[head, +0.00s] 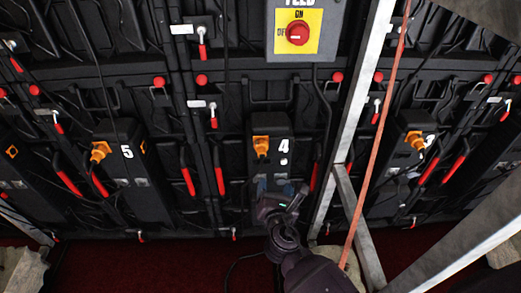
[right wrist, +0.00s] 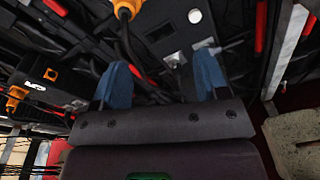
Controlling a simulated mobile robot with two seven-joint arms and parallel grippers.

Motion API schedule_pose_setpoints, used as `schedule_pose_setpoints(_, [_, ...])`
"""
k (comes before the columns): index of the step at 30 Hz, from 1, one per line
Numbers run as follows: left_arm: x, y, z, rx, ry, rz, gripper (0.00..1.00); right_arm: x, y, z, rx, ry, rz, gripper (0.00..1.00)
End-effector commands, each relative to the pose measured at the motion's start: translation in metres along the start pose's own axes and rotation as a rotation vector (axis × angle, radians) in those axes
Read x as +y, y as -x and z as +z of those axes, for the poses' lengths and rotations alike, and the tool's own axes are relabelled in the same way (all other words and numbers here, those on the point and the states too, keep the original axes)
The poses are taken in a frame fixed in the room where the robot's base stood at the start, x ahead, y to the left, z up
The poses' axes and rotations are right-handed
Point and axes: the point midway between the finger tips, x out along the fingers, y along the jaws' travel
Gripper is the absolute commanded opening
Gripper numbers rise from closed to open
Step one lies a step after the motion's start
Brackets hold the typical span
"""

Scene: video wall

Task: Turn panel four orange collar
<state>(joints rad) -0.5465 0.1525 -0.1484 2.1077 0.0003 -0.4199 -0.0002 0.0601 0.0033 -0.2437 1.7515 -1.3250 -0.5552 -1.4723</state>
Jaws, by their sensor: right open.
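Panel four (head: 284,165) is a black box marked with a white 4, in the middle of the head view. Its orange collar (head: 261,146) sits near the top of its front. My right gripper (head: 281,188) is below the collar and apart from it, in front of the panel's lower part. In the right wrist view its two blue fingertips (right wrist: 163,80) are spread with nothing held between them. An orange collar (right wrist: 125,8) with a dark cable shows there at the top edge, partly cut off, beyond the left fingertip. My left gripper is not in view.
Panel five (head: 126,153) and panel three (head: 428,141) have similar orange collars. A yellow switch plate with a red knob (head: 298,33) is above. A metal strut (head: 352,95) and an orange strap (head: 376,130) run close right of panel four. Red handles and loose cables surround the panels.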

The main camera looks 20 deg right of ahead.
Motion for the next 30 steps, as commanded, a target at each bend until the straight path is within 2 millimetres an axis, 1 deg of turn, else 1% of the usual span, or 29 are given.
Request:
schedule_pose_setpoints(1, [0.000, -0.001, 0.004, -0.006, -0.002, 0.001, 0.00, 0.010, -0.006, 0.002, -0.029, 0.092, 0.009, 0.68])
schedule_pose_setpoints(3, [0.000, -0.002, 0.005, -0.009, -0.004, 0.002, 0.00, 0.022, -0.013, 0.007, -0.067, 0.206, 0.015, 0.68])
schedule_pose_setpoints(6, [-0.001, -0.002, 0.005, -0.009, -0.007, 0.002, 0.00, 0.032, -0.018, 0.013, -0.104, 0.308, 0.018, 0.68])
schedule_pose_setpoints(9, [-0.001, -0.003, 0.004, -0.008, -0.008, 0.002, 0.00, 0.037, -0.022, 0.016, -0.120, 0.354, 0.019, 0.68])
schedule_pose_setpoints(14, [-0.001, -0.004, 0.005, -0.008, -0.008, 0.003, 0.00, 0.038, -0.037, 0.018, -0.124, 0.361, 0.019, 0.68])
schedule_pose_setpoints(24, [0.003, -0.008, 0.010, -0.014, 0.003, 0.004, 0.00, 0.039, -0.091, 0.023, -0.121, 0.358, 0.019, 0.68])
schedule_pose_setpoints(30, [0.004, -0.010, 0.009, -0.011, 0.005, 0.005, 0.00, 0.040, -0.115, 0.025, -0.120, 0.357, 0.019, 0.68])
